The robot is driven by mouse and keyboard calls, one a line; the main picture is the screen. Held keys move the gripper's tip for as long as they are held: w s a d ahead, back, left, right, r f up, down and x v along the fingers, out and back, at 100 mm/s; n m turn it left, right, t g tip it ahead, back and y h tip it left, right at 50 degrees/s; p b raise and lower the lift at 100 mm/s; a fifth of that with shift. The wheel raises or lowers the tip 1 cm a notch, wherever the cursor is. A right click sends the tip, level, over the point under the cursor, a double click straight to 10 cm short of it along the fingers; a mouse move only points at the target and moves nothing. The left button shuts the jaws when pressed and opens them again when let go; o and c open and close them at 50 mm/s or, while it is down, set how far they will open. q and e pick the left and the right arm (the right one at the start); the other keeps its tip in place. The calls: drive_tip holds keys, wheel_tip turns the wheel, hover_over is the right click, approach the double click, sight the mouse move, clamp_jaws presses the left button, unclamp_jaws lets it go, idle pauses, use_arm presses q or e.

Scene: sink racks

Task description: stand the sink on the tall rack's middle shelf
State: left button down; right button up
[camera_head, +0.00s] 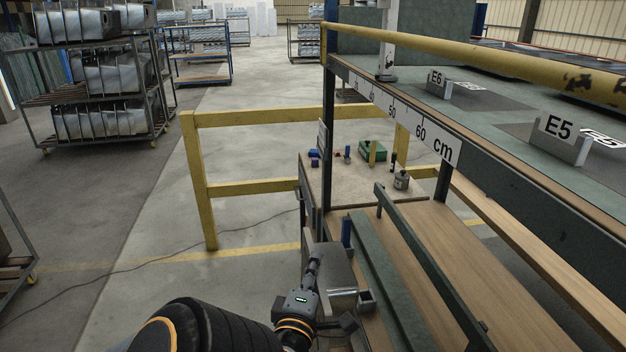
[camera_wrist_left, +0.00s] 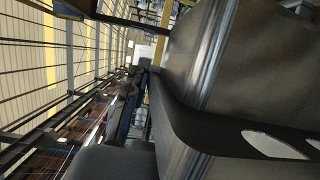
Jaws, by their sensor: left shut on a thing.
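My left gripper (camera_head: 316,285) is at the bottom centre of the head view, shut on a grey metal sink (camera_head: 339,272). The sink is beside the near left end of the wooden bench, partly hidden by my gripper and arm. In the left wrist view the sink (camera_wrist_left: 245,50) fills the upper right as a large shiny metal surface, with a dark finger (camera_wrist_left: 215,125) across it. A tall rack (camera_head: 160,80) with several metal sinks on its shelves stands at the upper left of the head view. My right gripper does not show.
A yellow guard rail (camera_head: 250,187) stands beyond my left gripper. The bench (camera_head: 440,245) runs to the right, with a marked panel edge (camera_head: 405,115) above it. A small table (camera_head: 345,185) holds a green box (camera_head: 373,150). Open floor (camera_head: 150,200) lies to the left.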

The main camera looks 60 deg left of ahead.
sight(352, 270)
use_arm(q)
drive_tip(key=shift+w+d+r+b, duration=0.1)
drive_tip(key=shift+w+d+b, duration=0.15)
drive_tip(key=shift+w, duration=0.45)
drive_tip(key=shift+w+d+b, duration=0.15)
drive_tip(key=shift+w+b, duration=0.05)
drive_tip(key=shift+w, duration=0.5)
drive_tip(key=shift+w+d+b, duration=0.15)
drive_tip(key=shift+w+b, duration=0.15)
drive_tip(key=shift+w, duration=0.25)
drive_tip(key=shift+w+d+b, duration=0.15)
drive_tip(key=shift+w+b, duration=0.15)
drive_tip(key=shift+w, duration=0.2)
drive_tip(key=w+b, duration=0.2)
drive_tip(key=shift+w+d, duration=0.4)
drive_tip(key=shift+w+d+b, duration=0.7)
drive_tip(key=shift+w+d, duration=1.2)
drive_tip(key=shift+w, duration=4.85)
wheel_tip(352, 270, down, 4)
drive_tip(key=b, duration=0.6)
drive_tip(key=shift+f, duration=0.3)
